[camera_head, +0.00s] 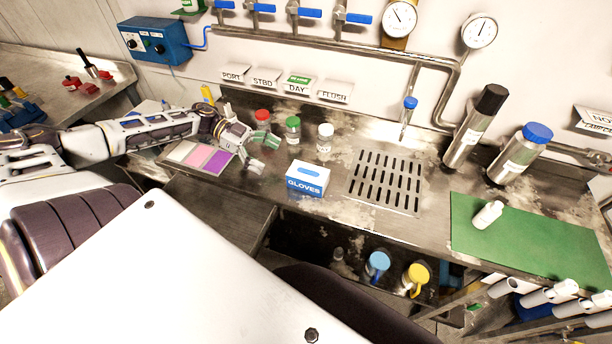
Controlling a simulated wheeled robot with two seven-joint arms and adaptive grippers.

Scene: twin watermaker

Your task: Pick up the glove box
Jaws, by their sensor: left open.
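The glove box (307,178) is a small white and blue carton marked GLOVES. It sits upright on the steel counter, left of the slotted drain grate. My left gripper (262,152) comes in from the left, above the counter near the coloured pads. It is open and empty, to the left of the glove box and apart from it. My right gripper is not in view.
Bottles with red (262,122), green (292,130) and white (325,138) caps stand behind the box. The drain grate (386,183) lies to its right. A green mat (530,235) holds a small white bottle (488,214). Two steel cylinders stand at the right rear.

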